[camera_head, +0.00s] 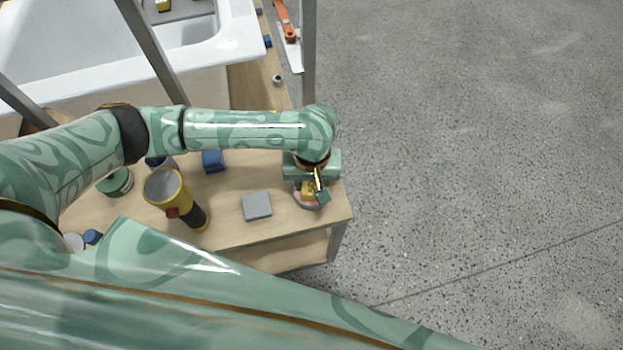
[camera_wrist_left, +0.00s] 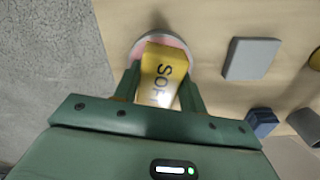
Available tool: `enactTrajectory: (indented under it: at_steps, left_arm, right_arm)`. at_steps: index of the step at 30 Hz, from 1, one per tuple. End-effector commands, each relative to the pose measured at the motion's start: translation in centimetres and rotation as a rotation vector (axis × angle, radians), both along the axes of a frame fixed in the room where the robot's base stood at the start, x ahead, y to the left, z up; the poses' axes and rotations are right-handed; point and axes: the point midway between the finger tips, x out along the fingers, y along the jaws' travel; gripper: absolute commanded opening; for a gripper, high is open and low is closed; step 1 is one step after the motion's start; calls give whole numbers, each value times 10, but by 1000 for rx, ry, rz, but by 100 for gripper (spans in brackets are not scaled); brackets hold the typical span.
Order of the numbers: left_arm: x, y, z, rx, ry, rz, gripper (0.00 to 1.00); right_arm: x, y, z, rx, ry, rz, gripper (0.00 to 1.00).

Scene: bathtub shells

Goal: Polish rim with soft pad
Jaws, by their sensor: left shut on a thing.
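My left gripper (camera_head: 318,190) is over the right end of the wooden bench, shut on the yellow part of the soft pad (camera_head: 309,190). A round pink and pale base shows under the block, at or close to the bench top. The white bathtub shell (camera_head: 120,75) with its rim (camera_head: 215,55) is at the upper left. My right gripper is not in view.
On the bench (camera_head: 235,225) are a grey block (camera_head: 257,206), a blue block (camera_head: 213,161), a yellow and black flashlight-like tool (camera_head: 178,197) and a green round container (camera_head: 115,182). Grey metal posts (camera_head: 309,60) stand between bench and tub. Open floor lies right.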

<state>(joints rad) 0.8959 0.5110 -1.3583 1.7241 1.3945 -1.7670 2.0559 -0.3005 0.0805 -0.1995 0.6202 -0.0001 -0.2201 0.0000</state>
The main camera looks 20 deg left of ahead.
Motion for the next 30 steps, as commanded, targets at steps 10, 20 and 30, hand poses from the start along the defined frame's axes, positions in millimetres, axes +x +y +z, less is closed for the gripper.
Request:
enactTrajectory:
  at_steps: [10,20,30]
  left_arm:
    - [0,0,0,0,-1,0,23]
    - [0,0,0,0,0,0,23]
    - [-1,0,-1,-1,2,0,23]
  right_arm:
    - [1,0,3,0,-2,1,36]
    - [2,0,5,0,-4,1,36]
    - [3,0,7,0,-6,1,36]
